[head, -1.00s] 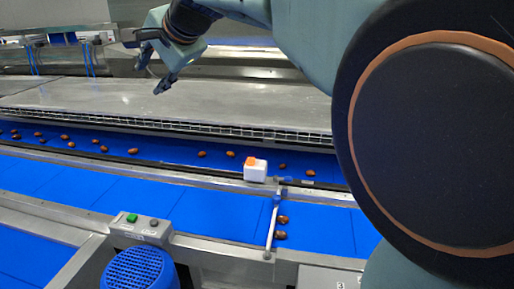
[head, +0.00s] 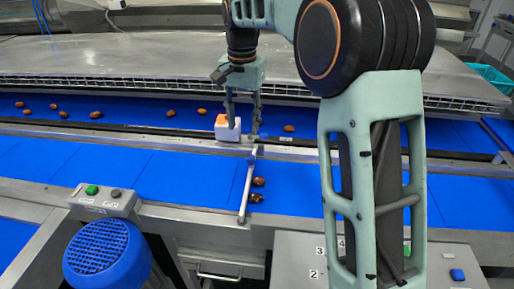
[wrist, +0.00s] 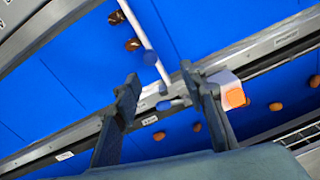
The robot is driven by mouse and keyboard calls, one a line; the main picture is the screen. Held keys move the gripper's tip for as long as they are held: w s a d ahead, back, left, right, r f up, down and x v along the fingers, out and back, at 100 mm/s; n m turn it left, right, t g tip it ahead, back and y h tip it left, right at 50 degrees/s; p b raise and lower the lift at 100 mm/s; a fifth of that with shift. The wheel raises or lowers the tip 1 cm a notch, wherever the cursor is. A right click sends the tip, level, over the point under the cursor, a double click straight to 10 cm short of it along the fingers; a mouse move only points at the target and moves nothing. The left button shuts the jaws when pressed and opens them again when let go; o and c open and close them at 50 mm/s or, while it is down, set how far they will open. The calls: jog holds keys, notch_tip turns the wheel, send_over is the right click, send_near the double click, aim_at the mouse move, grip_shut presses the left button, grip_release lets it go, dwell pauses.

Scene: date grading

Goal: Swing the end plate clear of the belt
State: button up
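The end plate (head: 246,190), a thin pale bar, lies across the near blue belt in the head view. Its far end has a blue fitting by the rail. In the wrist view the plate (wrist: 141,30) runs down to a blue round part. My gripper (head: 243,128) is above the rail at that far end, beside a white box with an orange top (head: 228,133). In the wrist view my gripper (wrist: 160,84) is open. The blue fitting shows between its fingers, and contact cannot be told. The white box (wrist: 229,90) is just right of the right finger.
Two dates (head: 257,190) lie on the near belt close to the plate's right side. Several dates (head: 96,114) are scattered on the far belt. A control box with green button (head: 92,190) and a blue motor (head: 107,254) stand at the front left.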

aim_at(250, 157)
jog(key=f, duration=0.4)
jog(key=d+f, duration=0.1)
jog(key=f, duration=0.6)
jog(key=shift+d+f, duration=0.35)
grip_shut()
